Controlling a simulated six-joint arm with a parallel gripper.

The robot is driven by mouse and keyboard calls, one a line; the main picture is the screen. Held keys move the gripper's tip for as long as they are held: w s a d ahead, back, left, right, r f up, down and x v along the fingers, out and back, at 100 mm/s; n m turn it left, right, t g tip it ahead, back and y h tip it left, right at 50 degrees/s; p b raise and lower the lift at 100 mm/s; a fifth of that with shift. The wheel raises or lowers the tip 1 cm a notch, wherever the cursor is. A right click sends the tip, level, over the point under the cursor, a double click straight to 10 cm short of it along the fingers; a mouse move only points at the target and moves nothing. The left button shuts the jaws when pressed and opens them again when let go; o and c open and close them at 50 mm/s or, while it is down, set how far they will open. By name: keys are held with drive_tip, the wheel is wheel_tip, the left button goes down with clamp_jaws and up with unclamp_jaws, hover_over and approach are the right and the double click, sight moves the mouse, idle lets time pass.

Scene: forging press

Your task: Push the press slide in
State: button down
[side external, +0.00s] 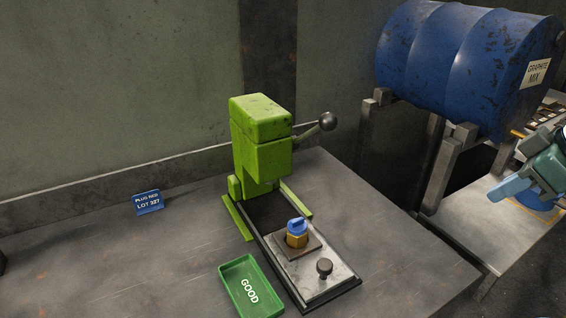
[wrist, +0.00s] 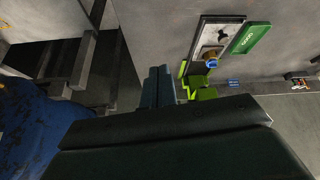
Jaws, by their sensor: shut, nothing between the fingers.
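The press slide (side external: 323,285) is a light metal plate on dark rails, drawn out in front of the green press (side external: 262,145). A dark round knob (side external: 325,267) stands near its front end. A blue-topped plug on a brass-coloured base (side external: 297,236) sits on a square pad on the slide. In the wrist view the slide (wrist: 214,34) shows near the top, with the green press (wrist: 200,88) below it. My gripper (side external: 512,188) is at the right edge of the side view, shut and empty, well apart from the slide. Its fingers (wrist: 158,88) also show in the wrist view.
A green GOOD tray (side external: 233,276) lies left of the slide. A blue LOT 327 sign (side external: 148,202) stands further left. A ball-ended lever (side external: 327,121) sticks out of the press. A blue drum (side external: 465,60) on a metal stand is at right. The table front-right is clear.

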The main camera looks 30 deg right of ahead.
drive_tip(key=w+a+f+n+y, duration=0.2)
drive_tip(key=w+a+f+n, duration=0.4)
drive_tip(key=w, duration=0.3)
drive_tip(key=n+y, duration=0.2)
drive_tip(key=n, duration=0.6)
approach(308, 257)
drive_tip(key=v, duration=0.4)
drive_tip(key=shift+s+d, duration=0.1)
drive_tip(key=shift+f, duration=0.1)
drive_tip(key=shift+x, duration=4.85)
drive_tip(key=w, duration=0.9)
drive_tip(key=shift+w, duration=0.2)
